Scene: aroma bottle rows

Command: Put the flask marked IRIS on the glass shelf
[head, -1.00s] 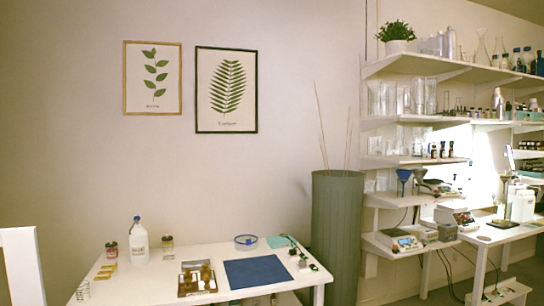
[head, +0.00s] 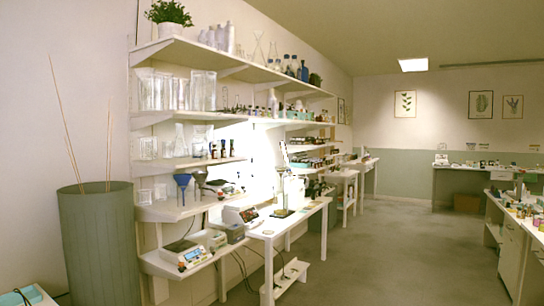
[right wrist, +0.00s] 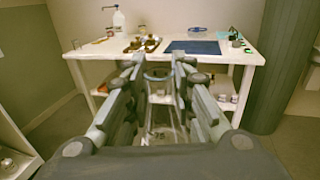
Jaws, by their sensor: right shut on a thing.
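In the right wrist view my right gripper (right wrist: 158,68) is shut on a clear glass flask (right wrist: 162,99), seen between the fingers. Its rim shows near the fingertips and its body hangs toward the camera. A small dark mark shows on it, too small to read for certain. In the head view white wall shelves hold glassware: an upper shelf (head: 185,50), a shelf with clear beakers (head: 150,118) and a lower one with small dark bottles (head: 190,162). I cannot tell which is the glass shelf. My left gripper is not in view.
A tall green ribbed bin (head: 100,240) with thin sticks stands left of the shelves. A white bench (head: 300,218) with instruments stands below them. Open floor (head: 385,260) lies to the right. In the wrist view a white table (right wrist: 90,50) holds a blue mat (right wrist: 193,47).

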